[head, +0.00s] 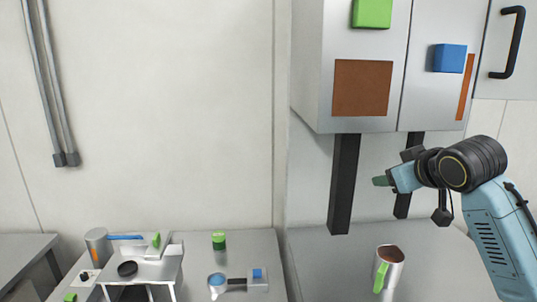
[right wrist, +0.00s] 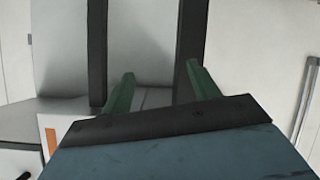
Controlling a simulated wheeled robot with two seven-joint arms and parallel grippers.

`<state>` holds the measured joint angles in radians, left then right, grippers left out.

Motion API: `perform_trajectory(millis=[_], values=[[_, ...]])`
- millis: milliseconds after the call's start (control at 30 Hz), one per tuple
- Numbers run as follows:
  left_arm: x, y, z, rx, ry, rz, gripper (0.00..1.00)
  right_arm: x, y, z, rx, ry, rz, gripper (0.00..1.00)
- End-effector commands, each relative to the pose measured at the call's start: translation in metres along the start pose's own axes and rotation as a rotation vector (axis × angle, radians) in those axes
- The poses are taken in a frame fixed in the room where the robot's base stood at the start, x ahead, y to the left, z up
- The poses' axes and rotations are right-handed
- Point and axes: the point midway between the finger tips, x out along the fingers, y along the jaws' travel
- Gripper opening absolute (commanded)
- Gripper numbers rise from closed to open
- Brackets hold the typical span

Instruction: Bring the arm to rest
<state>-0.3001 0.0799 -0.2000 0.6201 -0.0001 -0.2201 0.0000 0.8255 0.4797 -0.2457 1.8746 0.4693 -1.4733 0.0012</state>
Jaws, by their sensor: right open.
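My right arm comes in from the right of the head view. Its right gripper (head: 381,181) is raised above the right counter, in front of the dark posts under the cabinet. In the right wrist view the two green fingers of the right gripper (right wrist: 158,88) stand apart with nothing between them. Below it in the head view a metal mug (head: 395,254) with a green handle and brown inside stands upright on the counter, apart from the gripper. My left gripper is not in view.
A grey cabinet (head: 366,55) with a green block, a blue block and a brown panel hangs above the right counter (head: 340,265). Dark posts (head: 343,185) stand below it. The left counter holds a white stand (head: 155,270), a green-capped jar (head: 219,241) and a grey cylinder (head: 96,243).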

Motion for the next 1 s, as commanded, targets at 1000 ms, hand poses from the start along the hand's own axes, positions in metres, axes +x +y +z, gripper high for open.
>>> perform_trajectory(millis=[1000], values=[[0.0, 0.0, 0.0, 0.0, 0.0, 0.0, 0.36, -0.127, -0.223, 0.423, 0.187, -0.685, -0.14, 0.6]])
